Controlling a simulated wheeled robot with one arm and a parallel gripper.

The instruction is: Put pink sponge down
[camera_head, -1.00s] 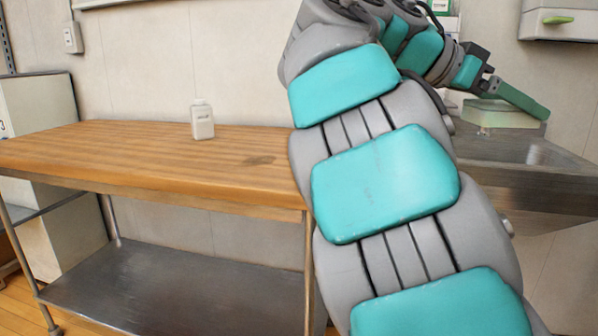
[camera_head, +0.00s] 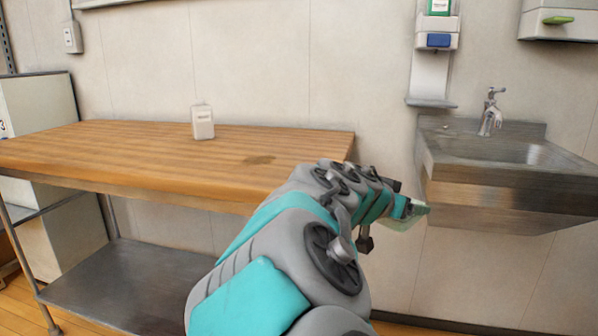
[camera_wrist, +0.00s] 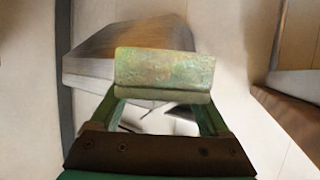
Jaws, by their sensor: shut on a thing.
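My gripper (camera_head: 418,210) is held out in front of the gap between the wooden table and the sink. It is shut on a pale green, sponge-like block (camera_wrist: 165,68). The block shows no pink. In the wrist view the block lies across the ends of the two green fingers. In the head view only part of the block (camera_head: 402,223) shows, beside the fingers. It is in the air. No pink sponge is in view.
A wooden table (camera_head: 120,150) stands at the left, mostly bare, with a white container (camera_head: 203,123) near its back edge. A metal sink (camera_head: 510,190) with a tap (camera_head: 490,112) is at the right. A soap dispenser (camera_head: 437,35) hangs between them.

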